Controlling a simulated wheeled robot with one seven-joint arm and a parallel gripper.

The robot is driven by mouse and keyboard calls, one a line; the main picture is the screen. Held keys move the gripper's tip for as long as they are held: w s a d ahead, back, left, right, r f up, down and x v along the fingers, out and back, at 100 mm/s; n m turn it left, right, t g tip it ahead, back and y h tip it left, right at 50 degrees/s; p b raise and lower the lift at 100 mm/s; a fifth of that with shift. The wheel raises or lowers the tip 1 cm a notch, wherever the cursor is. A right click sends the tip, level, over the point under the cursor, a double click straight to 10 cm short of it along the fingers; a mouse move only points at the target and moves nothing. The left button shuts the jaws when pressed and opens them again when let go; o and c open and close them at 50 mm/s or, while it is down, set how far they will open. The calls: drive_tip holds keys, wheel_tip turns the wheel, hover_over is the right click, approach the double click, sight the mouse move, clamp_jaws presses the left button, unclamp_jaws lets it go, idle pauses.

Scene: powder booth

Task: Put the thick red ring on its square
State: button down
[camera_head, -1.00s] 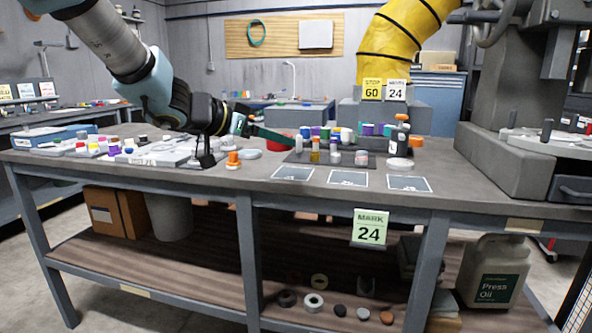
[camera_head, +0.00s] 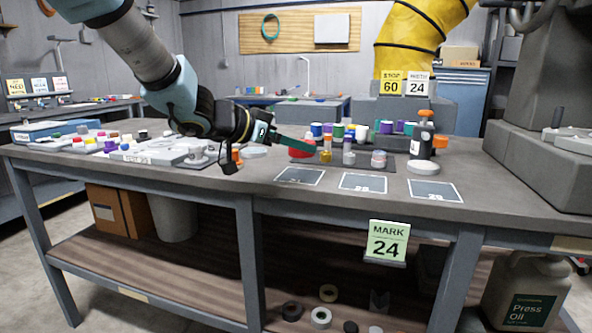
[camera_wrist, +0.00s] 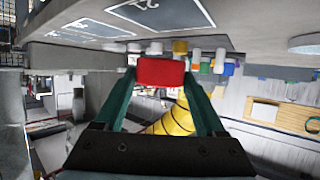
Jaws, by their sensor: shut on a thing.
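My gripper (camera_head: 303,147) has green fingers and is shut on the thick red ring (camera_wrist: 160,72). The ring shows edge-on between the fingertips in the wrist view, so its hole is hidden. In the head view the red ring (camera_head: 299,153) is partly behind a finger, above the table near the dark mat. Three dark squares with white outlines lie on the table front: a left square (camera_head: 300,176), a middle square (camera_head: 364,183) and a right square (camera_head: 436,189). Their markings are too small to read surely. The ring is above and behind the left square.
Several small coloured cylinders stand on a dark mat (camera_head: 345,165) behind the squares. An orange-topped black tool (camera_head: 424,140) stands by a white disc (camera_head: 422,167) at right. Grey trays with coloured pieces (camera_head: 160,150) fill the left. A large grey machine (camera_head: 545,120) bounds the right.

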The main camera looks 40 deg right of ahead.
sight(295, 177)
drive_tip(key=shift+f+b, duration=0.65)
drive_tip(key=shift+f, duration=1.65)
drive_tip(key=shift+f, duration=0.1)
unclamp_jaws()
